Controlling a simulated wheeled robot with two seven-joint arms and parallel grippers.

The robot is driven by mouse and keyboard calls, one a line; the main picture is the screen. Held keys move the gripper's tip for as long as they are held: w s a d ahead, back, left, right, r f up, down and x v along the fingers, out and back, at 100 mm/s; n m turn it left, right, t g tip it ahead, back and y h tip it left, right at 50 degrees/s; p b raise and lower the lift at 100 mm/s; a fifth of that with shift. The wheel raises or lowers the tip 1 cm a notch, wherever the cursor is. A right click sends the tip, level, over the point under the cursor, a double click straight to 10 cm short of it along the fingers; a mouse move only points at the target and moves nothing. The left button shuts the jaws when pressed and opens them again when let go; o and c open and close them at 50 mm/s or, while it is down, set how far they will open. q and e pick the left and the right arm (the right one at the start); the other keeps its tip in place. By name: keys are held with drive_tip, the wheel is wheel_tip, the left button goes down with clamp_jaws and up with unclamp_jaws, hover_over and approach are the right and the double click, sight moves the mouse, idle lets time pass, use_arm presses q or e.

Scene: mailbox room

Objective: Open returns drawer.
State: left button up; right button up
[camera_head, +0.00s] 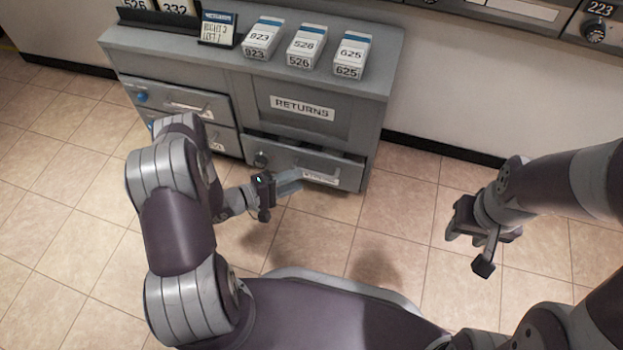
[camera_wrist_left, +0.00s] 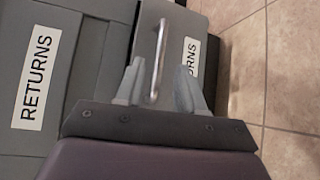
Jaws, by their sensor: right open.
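The returns drawer (camera_head: 335,172) is the lower right drawer of the grey cabinet, under a panel with a RETURNS label (camera_head: 302,107). A dark gap along its top edge shows that it stands slightly open. In the left wrist view its metal bar handle (camera_wrist_left: 160,55) reaches between the two fingers of my left gripper (camera_wrist_left: 160,88). The fingers are apart, with space beside the bar. In the head view my left gripper (camera_head: 288,183) is in front of this drawer. My right gripper (camera_head: 478,245) is open and empty, off to the right above the floor.
The cabinet top (camera_head: 365,88) carries several white boxes, including one marked 526 (camera_head: 306,46), and a small dark sign (camera_head: 217,30). Another drawer (camera_head: 180,100) is at the left. Wall mailboxes (camera_head: 595,28) are at upper right. The tiled floor (camera_head: 420,200) between the cabinet and my right gripper is clear.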

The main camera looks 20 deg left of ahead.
use_arm(q)
drive_tip(key=b+x, duration=0.2)
drive_tip(key=x, duration=0.3)
drive_tip(key=shift+w+d, duration=0.1)
drive_tip(key=shift+w, duration=0.1)
clamp_jaws()
use_arm(e)
wheel_tip(320, 180, down, 3)
drive_tip(key=shift+r, duration=0.1)
use_arm(q)
drive_tip(key=shift+s, duration=0.1)
